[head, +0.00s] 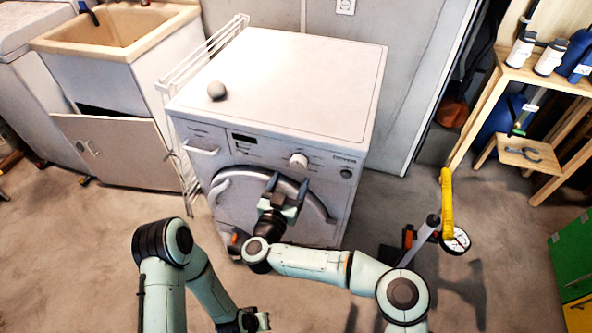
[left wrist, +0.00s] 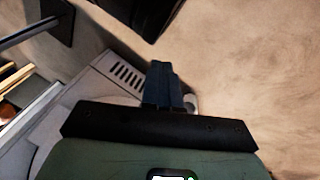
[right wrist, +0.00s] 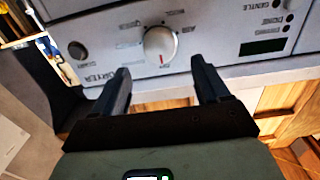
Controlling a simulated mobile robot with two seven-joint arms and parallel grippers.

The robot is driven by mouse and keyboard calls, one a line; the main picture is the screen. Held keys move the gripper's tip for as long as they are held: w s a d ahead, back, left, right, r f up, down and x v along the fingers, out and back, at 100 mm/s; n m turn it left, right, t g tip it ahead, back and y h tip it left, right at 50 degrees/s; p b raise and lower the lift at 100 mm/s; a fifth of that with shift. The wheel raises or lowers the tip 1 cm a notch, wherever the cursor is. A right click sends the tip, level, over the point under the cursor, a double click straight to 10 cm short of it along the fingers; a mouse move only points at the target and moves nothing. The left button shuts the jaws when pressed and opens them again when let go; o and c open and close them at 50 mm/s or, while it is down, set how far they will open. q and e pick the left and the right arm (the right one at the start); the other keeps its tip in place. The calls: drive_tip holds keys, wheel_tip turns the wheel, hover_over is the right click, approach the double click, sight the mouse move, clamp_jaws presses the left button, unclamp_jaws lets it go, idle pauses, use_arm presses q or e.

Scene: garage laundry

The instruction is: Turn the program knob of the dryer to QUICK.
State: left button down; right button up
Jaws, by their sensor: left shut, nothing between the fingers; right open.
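The white dryer (head: 285,85) stands against the wall in the head view. Its round program knob (head: 298,160) is on the front panel, right of the dark display. The right wrist view shows the knob (right wrist: 160,45) close up, with a red mark toward its lower edge in that picture. Small labels surround it, too blurred to read surely. My right gripper (head: 288,187) is open in front of the panel, below the knob; in the right wrist view the knob lies ahead between its fingers (right wrist: 160,72), apparently untouched. My left gripper (head: 258,321) is shut and empty, low near the floor.
A white drying rack (head: 190,75) and a sink cabinet (head: 120,150) stand to the left. A gauge with a yellow handle (head: 447,205) stands on the right. A wooden shelf (head: 500,80) is at far right.

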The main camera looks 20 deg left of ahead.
sight(297, 165)
drive_tip(key=w+b, duration=0.1)
drive_tip(key=w, duration=0.3)
drive_tip(key=shift+w+f, duration=0.15)
drive_tip(key=shift+w, duration=0.1)
use_arm(q)
drive_tip(key=shift+s+a+f, duration=0.25)
drive_tip(key=shift+s+f, duration=0.05)
drive_tip(key=shift+f, duration=0.35)
drive_tip(key=shift+s+a+f, duration=0.2)
drive_tip(key=shift+s+f, duration=0.1)
drive_tip(key=shift+f, duration=0.3)
use_arm(e)
drive_tip(key=shift+w, duration=0.6)
drive_tip(key=c, duration=1)
use_arm(q)
drive_tip(key=shift+w+r, duration=0.1)
